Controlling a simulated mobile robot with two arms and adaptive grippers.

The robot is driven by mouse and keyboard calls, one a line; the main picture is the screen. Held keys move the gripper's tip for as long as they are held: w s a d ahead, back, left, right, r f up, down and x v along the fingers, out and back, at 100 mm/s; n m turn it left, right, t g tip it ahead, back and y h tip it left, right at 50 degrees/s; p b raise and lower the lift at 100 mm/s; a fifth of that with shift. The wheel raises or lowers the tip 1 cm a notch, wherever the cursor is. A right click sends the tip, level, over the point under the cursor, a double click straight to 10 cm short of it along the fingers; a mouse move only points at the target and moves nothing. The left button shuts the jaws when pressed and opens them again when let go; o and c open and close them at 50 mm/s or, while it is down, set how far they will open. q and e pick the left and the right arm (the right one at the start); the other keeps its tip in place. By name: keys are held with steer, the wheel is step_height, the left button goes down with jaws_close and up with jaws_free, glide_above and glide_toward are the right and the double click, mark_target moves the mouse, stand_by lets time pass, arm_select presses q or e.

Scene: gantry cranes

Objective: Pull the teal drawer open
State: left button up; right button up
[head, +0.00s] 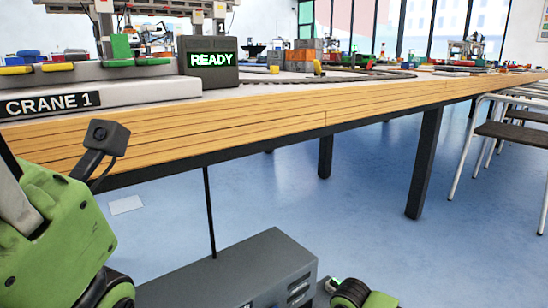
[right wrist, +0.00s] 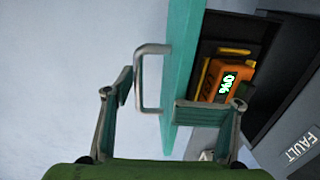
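In the right wrist view the teal drawer's front (right wrist: 184,70) stands out from the dark cabinet, so the drawer is at least partly open. Its metal bar handle (right wrist: 140,80) sticks out to the left. My right gripper (right wrist: 151,96) is open. Its two fingers are apart, one on each side of the handle in the picture, and the right finger overlaps the teal front. I cannot tell whether either finger touches anything. An orange device (right wrist: 226,82) with a green display lies inside the drawer. My left gripper is out of view; only my left arm shows in the head view.
In the head view a grey cabinet (head: 245,272) stands low at the bottom centre, beside my right arm. A long wooden-edged table (head: 290,113) carries crane models and a READY display (head: 211,60). Chairs (head: 515,135) stand at the right.

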steer(key=c, duration=0.7)
steer(key=shift+d, duration=0.1)
steer(key=o, duration=0.7)
steer(key=shift+s, duration=0.1)
steer(key=shift+r, duration=0.1)
